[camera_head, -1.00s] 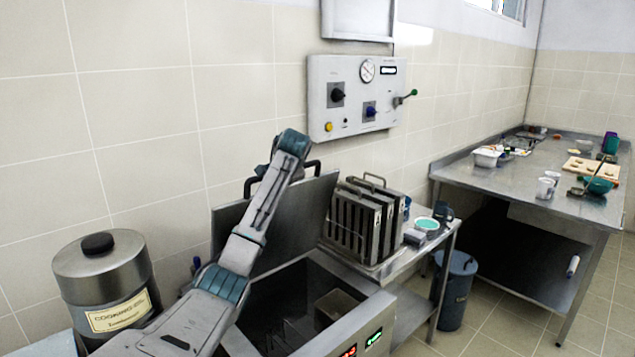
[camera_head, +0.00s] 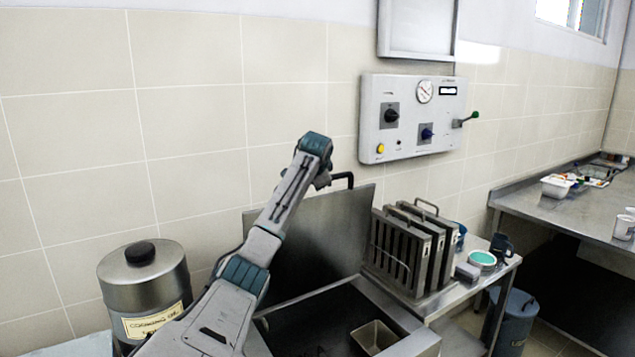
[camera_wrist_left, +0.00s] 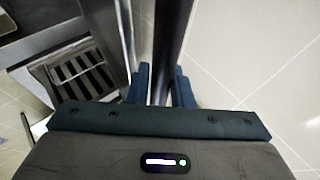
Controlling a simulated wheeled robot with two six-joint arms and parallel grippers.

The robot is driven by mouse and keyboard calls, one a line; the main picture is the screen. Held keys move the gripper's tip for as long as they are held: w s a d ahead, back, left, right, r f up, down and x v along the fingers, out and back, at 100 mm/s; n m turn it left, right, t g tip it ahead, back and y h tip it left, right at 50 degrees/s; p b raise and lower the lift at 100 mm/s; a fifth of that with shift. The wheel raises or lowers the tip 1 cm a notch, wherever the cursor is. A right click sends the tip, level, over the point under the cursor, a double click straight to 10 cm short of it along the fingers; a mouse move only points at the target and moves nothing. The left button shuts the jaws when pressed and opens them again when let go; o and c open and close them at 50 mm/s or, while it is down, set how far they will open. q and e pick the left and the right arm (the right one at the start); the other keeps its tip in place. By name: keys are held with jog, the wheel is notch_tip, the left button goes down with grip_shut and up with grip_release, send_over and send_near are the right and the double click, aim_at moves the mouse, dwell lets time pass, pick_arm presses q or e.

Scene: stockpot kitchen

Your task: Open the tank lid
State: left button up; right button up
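The tank lid (camera_head: 318,232) is a flat steel panel standing steeply raised at the back of the open tank (camera_head: 292,318), close to the tiled wall. Its dark bar handle (camera_head: 346,177) shows at the top edge, partly hidden behind my left arm. My left gripper (camera_head: 323,180) is at this handle, with its fingers mostly hidden in the head view. In the left wrist view, the two blue fingers of my left gripper (camera_wrist_left: 161,70) close in on both sides of the dark handle bar (camera_wrist_left: 170,35). My right gripper is not in view.
A steel cooking-oil canister (camera_head: 143,285) stands left of the tank. A rack of upright steel plates (camera_head: 408,250) and a teal-topped bowl (camera_head: 482,259) are on the side table at right. A control box (camera_head: 412,117) hangs on the wall above. A metal basket (camera_head: 373,338) sits inside the tank.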

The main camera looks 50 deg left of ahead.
pick_arm(q)
jog(key=o, duration=0.4)
jog(key=shift+f, duration=0.1)
jog(key=shift+c, duration=0.2)
jog(key=shift+a, duration=0.1)
jog(key=shift+s+d+r+b, duration=0.1)
jog(key=shift+d+r+b, duration=0.15)
jog(key=shift+b, duration=0.05)
jog(key=b+v, duration=0.3)
jog(key=v, duration=0.7)
jog(key=shift+s, duration=0.1)
jog(key=shift+c, duration=0.2)
